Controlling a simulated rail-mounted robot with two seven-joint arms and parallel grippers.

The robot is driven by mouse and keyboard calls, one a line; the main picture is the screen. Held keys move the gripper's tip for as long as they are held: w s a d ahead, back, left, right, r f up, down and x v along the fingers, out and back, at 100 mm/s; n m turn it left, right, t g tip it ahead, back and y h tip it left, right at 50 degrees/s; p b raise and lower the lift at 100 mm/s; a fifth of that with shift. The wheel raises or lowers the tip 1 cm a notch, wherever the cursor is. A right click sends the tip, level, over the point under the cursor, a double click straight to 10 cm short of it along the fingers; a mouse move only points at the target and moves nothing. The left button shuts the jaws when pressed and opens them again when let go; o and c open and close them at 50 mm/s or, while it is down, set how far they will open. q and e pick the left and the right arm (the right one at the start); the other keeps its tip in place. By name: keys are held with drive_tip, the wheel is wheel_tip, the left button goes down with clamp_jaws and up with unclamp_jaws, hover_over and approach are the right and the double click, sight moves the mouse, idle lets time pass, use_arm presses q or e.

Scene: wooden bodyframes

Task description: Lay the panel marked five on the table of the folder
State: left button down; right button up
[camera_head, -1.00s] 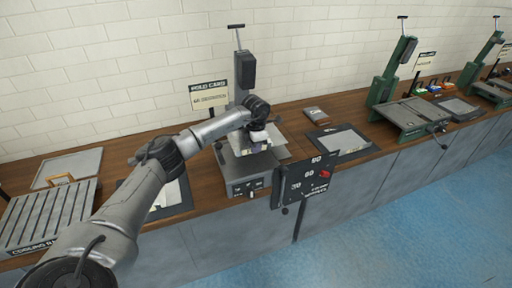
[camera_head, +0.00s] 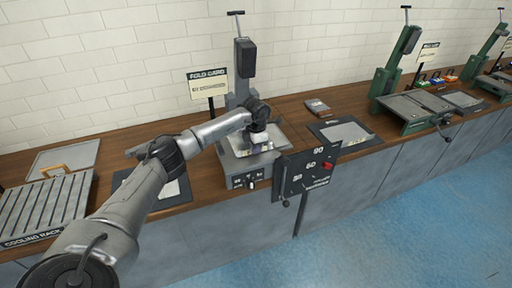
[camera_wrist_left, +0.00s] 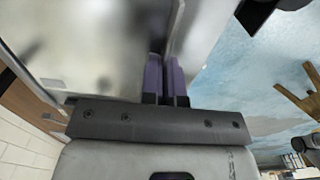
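The folder (camera_head: 250,172) is the grey machine on the bench, with an upright post behind it and a dark angle plate on its front right. My left gripper (camera_head: 258,140) is over the folder's table. In the left wrist view its purple fingers (camera_wrist_left: 166,80) are close together on the edge of a thin pale metal panel (camera_wrist_left: 200,28). The panel also shows in the head view as a pale sheet (camera_head: 278,139) around the gripper, low over the table. I cannot tell whether it touches the table. No number five is readable on it. My right gripper is in neither view.
A cooling rack (camera_head: 45,208) stands at the left. A dark mat with a pale sheet (camera_head: 345,133) lies right of the folder. A green machine (camera_head: 415,110) stands further right. A sign (camera_head: 208,82) stands behind the folder.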

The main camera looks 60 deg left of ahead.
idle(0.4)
use_arm(q)
drive_tip(key=shift+p, duration=0.4)
idle(0.4)
drive_tip(key=shift+f+p, duration=0.1)
drive_tip(key=shift+p, duration=0.2)
idle(0.5)
drive_tip(key=shift+p, duration=0.3)
idle(0.5)
drive_tip(key=shift+f, duration=0.1)
drive_tip(key=c, duration=1.3)
unclamp_jaws()
drive_tip(key=o, duration=0.6)
